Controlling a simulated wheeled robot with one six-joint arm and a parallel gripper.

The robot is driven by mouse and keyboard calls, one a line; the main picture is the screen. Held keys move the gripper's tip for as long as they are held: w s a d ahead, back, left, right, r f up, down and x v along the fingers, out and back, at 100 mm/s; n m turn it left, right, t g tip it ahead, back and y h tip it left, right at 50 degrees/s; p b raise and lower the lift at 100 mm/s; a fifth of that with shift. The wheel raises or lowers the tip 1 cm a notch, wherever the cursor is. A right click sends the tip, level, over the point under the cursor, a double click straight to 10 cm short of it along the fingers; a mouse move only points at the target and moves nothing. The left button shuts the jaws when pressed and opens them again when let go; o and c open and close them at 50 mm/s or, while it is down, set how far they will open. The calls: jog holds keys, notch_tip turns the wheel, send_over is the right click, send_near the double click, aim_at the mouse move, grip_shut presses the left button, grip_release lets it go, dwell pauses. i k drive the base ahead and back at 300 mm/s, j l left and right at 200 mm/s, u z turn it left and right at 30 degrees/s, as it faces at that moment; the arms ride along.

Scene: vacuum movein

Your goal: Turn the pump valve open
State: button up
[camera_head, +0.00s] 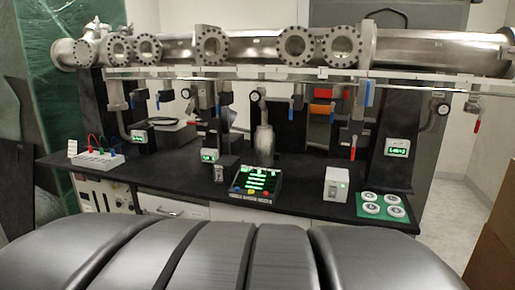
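My gripper is not in view. Several small valves with coloured handles hang along the rail under the large metal pipe (260,47); I cannot tell which is the pump valve. A blue valve handle (368,94) stands upright right of centre. A red handle (353,148) hangs below it, and another red handle (476,124) hangs at the far right. Smaller blue handles show at the left (157,100) and in the middle (291,109). Which of these valves are open or closed cannot be told.
A black bench (190,179) runs under the pipe. On it stand a panel with green lights (257,184), a white box (336,184), a green mat (360,209) with white discs and a grey box (97,160) with coloured plugs. A cardboard box (492,245) is at right.

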aim_at(442, 108)
jog(key=z, duration=1.3)
